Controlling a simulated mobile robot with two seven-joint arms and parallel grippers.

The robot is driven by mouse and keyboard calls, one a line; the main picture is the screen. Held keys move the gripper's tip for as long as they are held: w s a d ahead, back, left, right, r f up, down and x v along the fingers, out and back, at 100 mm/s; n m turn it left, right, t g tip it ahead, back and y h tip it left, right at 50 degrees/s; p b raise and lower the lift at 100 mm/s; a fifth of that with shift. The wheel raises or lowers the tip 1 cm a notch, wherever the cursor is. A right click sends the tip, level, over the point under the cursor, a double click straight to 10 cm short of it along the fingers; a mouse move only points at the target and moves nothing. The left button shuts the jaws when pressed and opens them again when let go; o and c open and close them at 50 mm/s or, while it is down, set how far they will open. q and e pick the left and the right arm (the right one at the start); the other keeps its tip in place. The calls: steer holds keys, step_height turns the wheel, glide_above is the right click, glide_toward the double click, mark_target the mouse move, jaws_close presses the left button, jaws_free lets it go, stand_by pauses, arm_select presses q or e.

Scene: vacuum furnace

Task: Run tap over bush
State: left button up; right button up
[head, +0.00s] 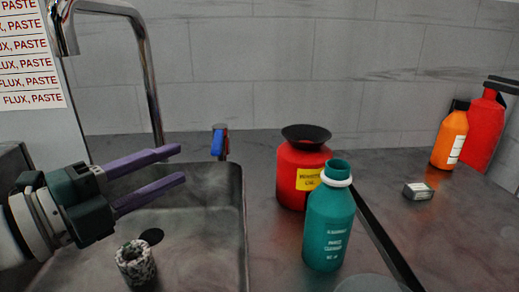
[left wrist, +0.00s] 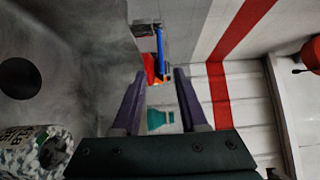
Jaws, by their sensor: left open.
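A grey-and-white speckled hollow piece, which looks like the bush (head: 136,264), stands in the sink (head: 200,240) just in front of the dark drain. It also shows at the lower left of the left wrist view (left wrist: 25,148). The tap's tall curved metal spout (head: 150,80) rises at the back left. A small blue-and-red tap lever (head: 219,142) stands behind the sink's back right corner; its blue part is ahead of my fingers in the left wrist view (left wrist: 161,48). My left gripper (head: 181,165) is open and empty above the sink, left of the lever. My right gripper is not in view.
A red wide-mouthed container (head: 296,180) and a teal bottle (head: 330,225) stand right of the sink. An orange bottle (head: 451,137), a red extinguisher-like cylinder (head: 485,130) and a small grey box (head: 418,191) are farther right. A tiled wall (head: 310,80) closes the back.

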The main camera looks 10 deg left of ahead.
mark_target(212, 147)
arm_select(q)
steer(key=x, duration=0.9)
steer(key=shift+w+d+b, duration=0.15)
steer(key=shift+w+b, duration=0.05)
steer(key=shift+b, duration=0.1)
jaws_close()
stand_by(1.0)
